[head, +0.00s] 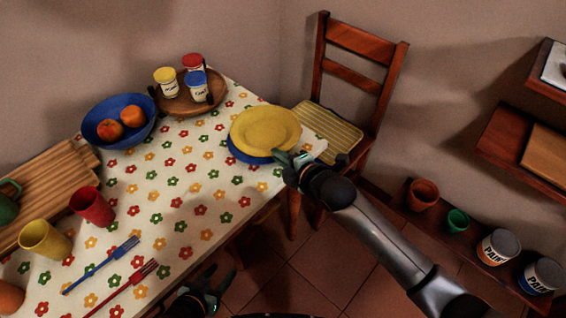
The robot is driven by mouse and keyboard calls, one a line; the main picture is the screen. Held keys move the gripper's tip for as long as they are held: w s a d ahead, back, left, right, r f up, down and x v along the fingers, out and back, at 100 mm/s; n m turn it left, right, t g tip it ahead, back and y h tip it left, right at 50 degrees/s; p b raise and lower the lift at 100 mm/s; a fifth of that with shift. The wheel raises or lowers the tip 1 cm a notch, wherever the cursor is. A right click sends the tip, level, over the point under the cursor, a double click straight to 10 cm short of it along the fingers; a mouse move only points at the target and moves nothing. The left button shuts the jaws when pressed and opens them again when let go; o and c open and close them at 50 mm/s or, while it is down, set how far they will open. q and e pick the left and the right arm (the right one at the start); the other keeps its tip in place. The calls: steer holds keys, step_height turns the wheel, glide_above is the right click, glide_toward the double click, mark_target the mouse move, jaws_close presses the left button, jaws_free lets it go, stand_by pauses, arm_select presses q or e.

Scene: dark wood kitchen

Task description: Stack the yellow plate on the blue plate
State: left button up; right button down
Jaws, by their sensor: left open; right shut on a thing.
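The yellow plate (265,128) is over the blue plate (242,156) at the table's right edge. Only a crescent of the blue plate shows, along its lower left side; the rest is hidden under the yellow plate. The yellow plate sits a little up and to the right of it. I cannot tell whether the two plates touch. My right gripper (289,160) is shut on the yellow plate at its lower right rim. My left gripper (206,292) is open and empty, low at the bottom of the view, in front of the table edge.
The table has a flowered cloth (185,185). A blue bowl with oranges (118,122), a wooden tray with jars (185,106), cups (92,206) and forks (102,265) stand on the left side. A chair (350,75) is behind the plates. Shelves with pots and paint cans are right.

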steer(key=f+b, duration=0.2)
steer(key=f, duration=0.1)
steer(key=shift+w, duration=0.2)
steer(key=shift+f+b, duration=0.15)
steer(key=shift+b, duration=0.35)
steer(key=shift+f, duration=0.4)
steer(key=c, duration=1)
jaws_free()
steer(key=shift+c, duration=0.2)
arm_select(q)
steer(key=shift+w+d+f+m+h, duration=0.3)
steer(key=shift+w+d+f+h, duration=0.1)
steer(key=shift+w+d+f, duration=0.75)
